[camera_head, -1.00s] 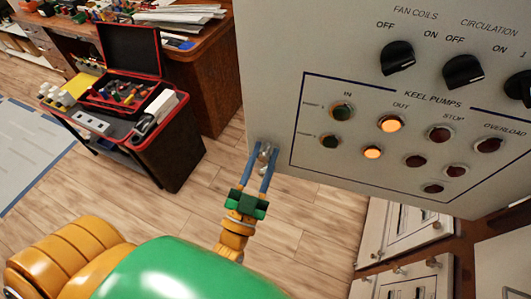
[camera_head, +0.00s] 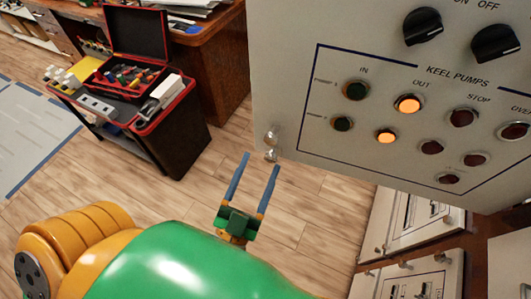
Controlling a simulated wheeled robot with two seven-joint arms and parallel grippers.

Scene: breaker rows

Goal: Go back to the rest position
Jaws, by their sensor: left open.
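My left gripper (camera_head: 254,181) has a green body and two blue fingers. The fingers are apart, with nothing between them. It is just below and left of the lower left corner of a grey control panel (camera_head: 285,70), apart from it. Two small metal knobs (camera_head: 271,139) sit at that panel edge, a little beyond the fingertips. My green and orange left arm fills the bottom left. My right gripper is out of view.
The panel carries black rotary switches (camera_head: 423,27) and a framed KEEL PUMPS group with two lit orange lamps (camera_head: 408,103). A tool cart (camera_head: 187,140) with an open red-edged toolbox (camera_head: 137,35) stands at the left. Wood floor (camera_head: 150,185) lies open between. Lower cabinets (camera_head: 425,220) stand at the right.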

